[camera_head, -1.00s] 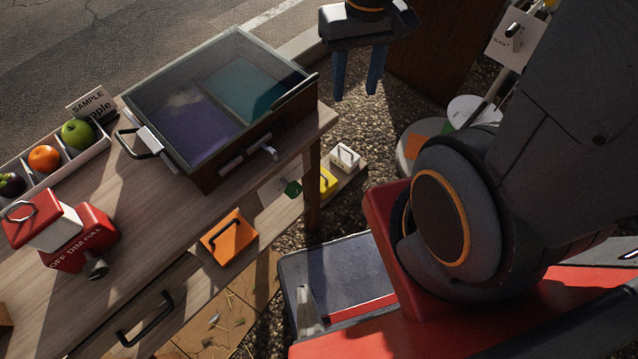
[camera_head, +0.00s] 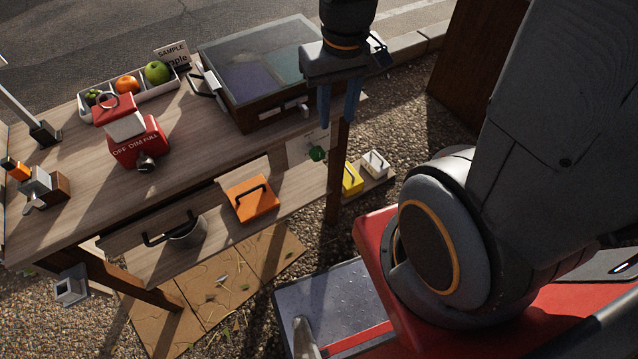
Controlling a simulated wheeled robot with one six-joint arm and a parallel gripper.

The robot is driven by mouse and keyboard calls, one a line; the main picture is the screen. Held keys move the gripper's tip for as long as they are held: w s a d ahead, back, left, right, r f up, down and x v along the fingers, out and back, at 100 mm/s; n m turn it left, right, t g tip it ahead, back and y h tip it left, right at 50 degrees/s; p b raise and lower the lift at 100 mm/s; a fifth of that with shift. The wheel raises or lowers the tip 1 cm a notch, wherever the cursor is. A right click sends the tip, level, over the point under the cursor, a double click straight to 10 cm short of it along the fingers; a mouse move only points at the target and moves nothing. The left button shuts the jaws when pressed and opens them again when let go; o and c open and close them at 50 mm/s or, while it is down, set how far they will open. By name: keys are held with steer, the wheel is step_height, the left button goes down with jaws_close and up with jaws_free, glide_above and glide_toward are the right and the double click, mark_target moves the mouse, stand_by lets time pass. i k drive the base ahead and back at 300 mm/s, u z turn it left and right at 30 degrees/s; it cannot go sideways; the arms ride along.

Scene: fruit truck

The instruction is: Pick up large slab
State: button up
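An orange slab (camera_head: 252,203) with a black handle on top lies on a lower wooden surface at the table's front; it looks the largest of the handled slabs. A yellow slab (camera_head: 352,180) and a white slab (camera_head: 375,163), both with handles, sit on a low board to its right. My gripper (camera_head: 338,118) hangs with its blue fingers pointing down, apart, with nothing seen between them. In the picture it is up and right of the orange slab, in front of the right end of the glass-topped box.
The glass-topped box (camera_head: 262,113), a red switch box (camera_head: 138,145) and a fruit tray (camera_head: 170,90) stand on the wooden table (camera_head: 75,190). A table leg (camera_head: 337,190) stands below my gripper.

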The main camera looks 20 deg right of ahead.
mark_target(353, 183)
steer(key=u, duration=0.65)
steer(key=k, duration=0.95)
steer(key=z, duration=1.4)
steer(key=i, duration=0.5)
